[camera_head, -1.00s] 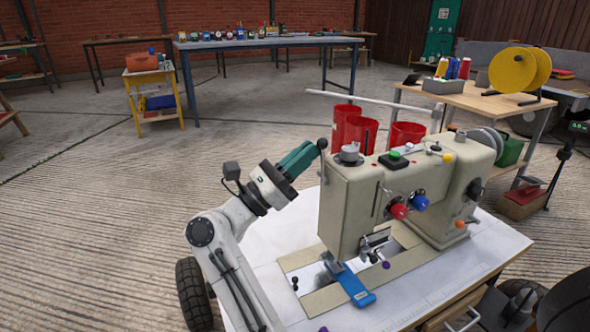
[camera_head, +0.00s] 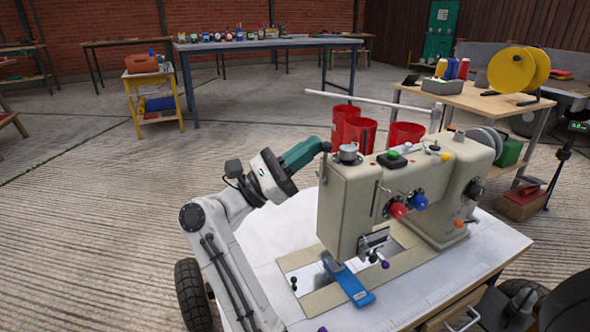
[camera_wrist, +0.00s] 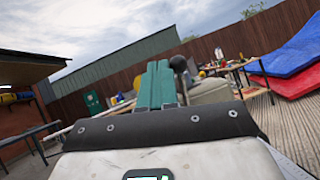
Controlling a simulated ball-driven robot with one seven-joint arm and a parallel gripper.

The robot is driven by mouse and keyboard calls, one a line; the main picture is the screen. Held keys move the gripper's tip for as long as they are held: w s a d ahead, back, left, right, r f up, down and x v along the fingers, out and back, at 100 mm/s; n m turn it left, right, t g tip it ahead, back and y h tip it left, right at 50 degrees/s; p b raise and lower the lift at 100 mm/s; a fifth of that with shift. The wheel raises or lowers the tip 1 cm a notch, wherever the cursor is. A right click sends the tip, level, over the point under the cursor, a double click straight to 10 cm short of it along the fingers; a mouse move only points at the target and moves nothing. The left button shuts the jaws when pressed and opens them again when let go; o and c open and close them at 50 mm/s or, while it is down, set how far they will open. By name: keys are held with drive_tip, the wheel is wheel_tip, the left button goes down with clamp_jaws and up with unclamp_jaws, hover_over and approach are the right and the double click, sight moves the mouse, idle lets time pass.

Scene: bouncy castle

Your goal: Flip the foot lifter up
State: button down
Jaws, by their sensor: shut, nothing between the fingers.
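The cream sewing machine (camera_head: 345,200) stands on a white tabletop. A lever with a dark round knob (camera_head: 326,147), which looks like the foot lifter, stands at the left end of the machine's head. The knob also shows in the wrist view (camera_wrist: 178,63), just right of my fingers. My green gripper (camera_head: 313,147) is shut and empty, with its tips right beside the knob. I cannot tell whether they touch it. A blue piece (camera_head: 350,285) lies on the machine's bed below the needle area. The presser foot is too small to make out clearly.
Red cylinders (camera_head: 355,130) stand behind the machine, under a pale horizontal rod (camera_head: 365,99). Red and blue knobs (camera_head: 398,210) stick out of its front. The white tabletop (camera_head: 275,235) left of the machine is clear. A side table with a yellow spool (camera_head: 518,70) stands behind right.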

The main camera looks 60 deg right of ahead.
drive_tip(key=shift+s+a, duration=0.25)
drive_tip(key=shift+a, duration=0.05)
idle(0.5)
drive_tip(key=p+v, duration=0.1)
drive_tip(key=v, duration=0.9)
drive_tip(key=shift+w+a+f, duration=0.2)
drive_tip(key=shift+f, duration=0.05)
idle(0.6)
